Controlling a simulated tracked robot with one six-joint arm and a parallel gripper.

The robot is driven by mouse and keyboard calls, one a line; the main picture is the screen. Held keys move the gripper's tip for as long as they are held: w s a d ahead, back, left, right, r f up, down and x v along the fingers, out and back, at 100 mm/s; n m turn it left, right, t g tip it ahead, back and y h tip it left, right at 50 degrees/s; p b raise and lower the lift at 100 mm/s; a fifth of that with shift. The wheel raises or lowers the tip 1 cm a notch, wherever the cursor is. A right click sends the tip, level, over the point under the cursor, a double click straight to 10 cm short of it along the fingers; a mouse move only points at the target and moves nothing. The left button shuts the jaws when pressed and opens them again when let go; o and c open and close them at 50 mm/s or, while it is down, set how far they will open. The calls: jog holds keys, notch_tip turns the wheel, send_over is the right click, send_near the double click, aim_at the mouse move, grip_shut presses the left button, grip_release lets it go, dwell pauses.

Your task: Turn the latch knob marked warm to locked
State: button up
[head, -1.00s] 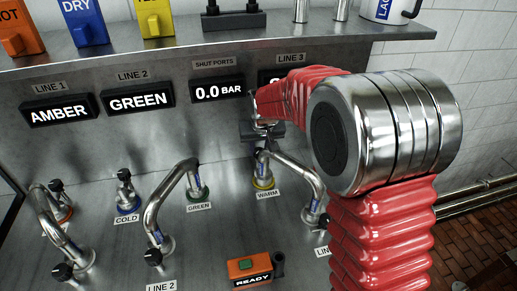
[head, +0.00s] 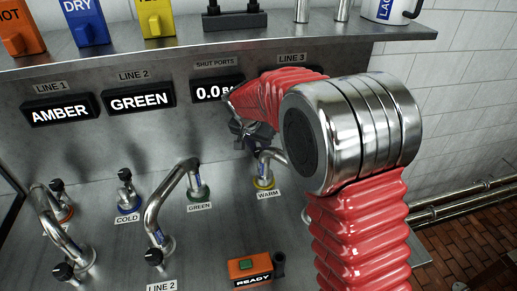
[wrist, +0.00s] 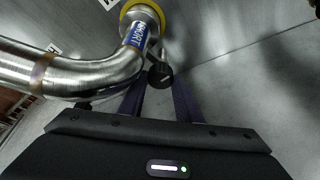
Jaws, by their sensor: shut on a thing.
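The WARM port (head: 264,181) has a yellow ring and a WARM label below it on the steel panel. A bent steel pipe is joined to it, and my arm hides the pipe's other end. In the wrist view the yellow ring (wrist: 143,12) is at the top and the pipe (wrist: 75,78) runs to the left. The black latch knob (wrist: 160,75) stands beside the pipe's collar with a blue tag. My gripper (wrist: 159,90) is shut on the knob, with a finger on each side. In the head view my gripper (head: 258,139) is just above the port and hides the knob.
A GREEN port (head: 198,192) with a bent pipe and a COLD port (head: 127,202) lie to the left. An orange box with a green button (head: 247,267) reads READY below. Displays read AMBER (head: 59,110) and GREEN (head: 139,99). A shelf with coloured blocks is above.

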jog(key=shift+m, duration=0.5)
jog(key=o, duration=1.1)
jog(key=shift+c, duration=0.2)
jog(key=v, duration=0.7)
jog(key=shift+r, duration=0.15)
jog(key=shift+a, duration=0.15)
